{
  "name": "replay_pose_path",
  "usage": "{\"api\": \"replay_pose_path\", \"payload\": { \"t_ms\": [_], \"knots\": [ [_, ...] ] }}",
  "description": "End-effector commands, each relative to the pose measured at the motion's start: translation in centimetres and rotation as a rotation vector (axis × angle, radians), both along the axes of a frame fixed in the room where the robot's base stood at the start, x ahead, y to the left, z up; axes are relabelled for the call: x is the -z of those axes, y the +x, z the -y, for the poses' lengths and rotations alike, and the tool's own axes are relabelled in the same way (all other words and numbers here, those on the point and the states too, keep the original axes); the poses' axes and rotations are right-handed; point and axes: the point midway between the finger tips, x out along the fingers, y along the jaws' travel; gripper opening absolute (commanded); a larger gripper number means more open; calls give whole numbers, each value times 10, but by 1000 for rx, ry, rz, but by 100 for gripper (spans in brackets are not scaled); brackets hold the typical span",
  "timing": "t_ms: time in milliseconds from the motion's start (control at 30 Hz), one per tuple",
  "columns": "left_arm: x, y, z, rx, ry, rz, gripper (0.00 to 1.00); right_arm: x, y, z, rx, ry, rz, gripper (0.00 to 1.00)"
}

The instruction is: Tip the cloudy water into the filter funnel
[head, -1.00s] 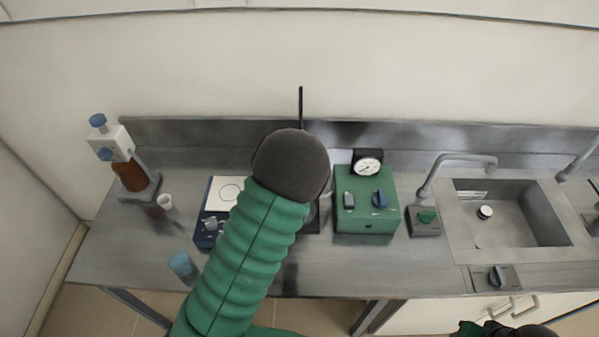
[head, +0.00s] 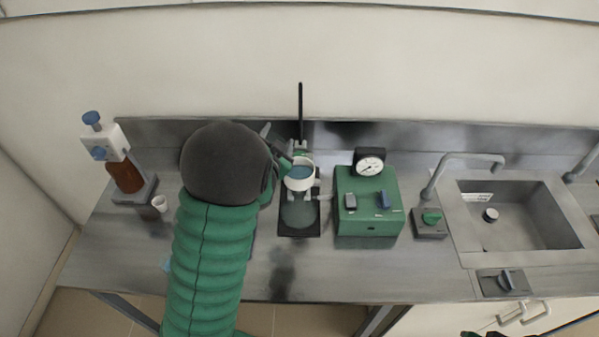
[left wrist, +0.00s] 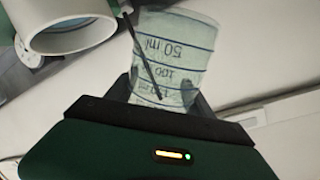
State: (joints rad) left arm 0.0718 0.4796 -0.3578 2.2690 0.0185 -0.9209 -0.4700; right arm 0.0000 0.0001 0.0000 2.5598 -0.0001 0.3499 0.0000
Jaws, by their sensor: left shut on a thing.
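My left gripper (left wrist: 163,98) is shut on a clear beaker (left wrist: 176,55) with blue volume marks; its print appears upside down in the left wrist view. A thin dark rod crosses in front of the beaker there. The white filter funnel (head: 299,184) sits on a stand above a flask (head: 298,213) in the head view, with a pale blue inside. Its round mouth is beside the beaker at top left of the left wrist view (left wrist: 72,38). In the head view my arm hides most of the left gripper, just left of the funnel. I cannot tell the water level.
A green pump box with a gauge (head: 368,200) stands right of the funnel. A sink (head: 520,215) with taps is further right. A brown bottle with a dispenser (head: 125,172) and a small white cup (head: 160,203) stand at left. The front bench right of my arm is clear.

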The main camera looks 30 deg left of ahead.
Motion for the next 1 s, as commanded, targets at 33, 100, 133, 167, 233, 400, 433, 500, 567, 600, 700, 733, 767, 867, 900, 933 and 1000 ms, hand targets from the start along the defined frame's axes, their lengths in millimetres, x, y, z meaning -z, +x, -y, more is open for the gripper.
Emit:
{"api": "replay_pose_path", "payload": {
  "t_ms": [33,100,133,167,233,400,433,500,567,600,700,733,767,867,900,933,1000],
  "knots": [
    [5,-1,-2,-1,-34,30,0,13,0,0,0,0,0,36],
    [2,-2,-3,-2,-83,67,0,19,0,0,0,0,0,36],
    [1,-2,-3,-1,-97,79,0,20,0,0,0,0,-1,36],
    [0,-2,-3,-2,-110,88,0,21,0,0,0,0,-1,36],
    [-3,-2,-3,0,-124,97,0,20,0,0,0,0,0,36],
    [-4,-1,-2,1,-125,97,0,19,0,0,0,0,0,36],
    [-4,-1,-3,1,-126,97,0,19,0,0,0,0,0,36],
    [-2,-1,-3,0,-137,107,0,23,0,0,0,0,0,36],
    [1,-2,-3,0,-165,129,0,31,0,0,0,0,0,36],
    [2,-2,-3,-2,-190,151,0,37,0,0,0,0,0,36],
    [2,-3,-3,-2,-261,207,0,50,0,0,0,0,0,36],
    [2,-3,-4,-1,-282,224,0,54,0,0,0,0,0,36],
    [2,-3,-4,0,-303,240,0,58,0,0,0,0,0,36],
    [0,-3,-4,-1,-366,288,0,66,0,0,0,0,0,36],
    [-1,-3,-4,-1,-382,300,0,68,0,0,0,0,-1,36],
    [-2,-3,-3,-1,-391,306,0,68,0,0,0,0,-1,36],
    [-5,-3,-3,0,-401,313,0,67,0,0,0,0,0,36]
  ]
}}
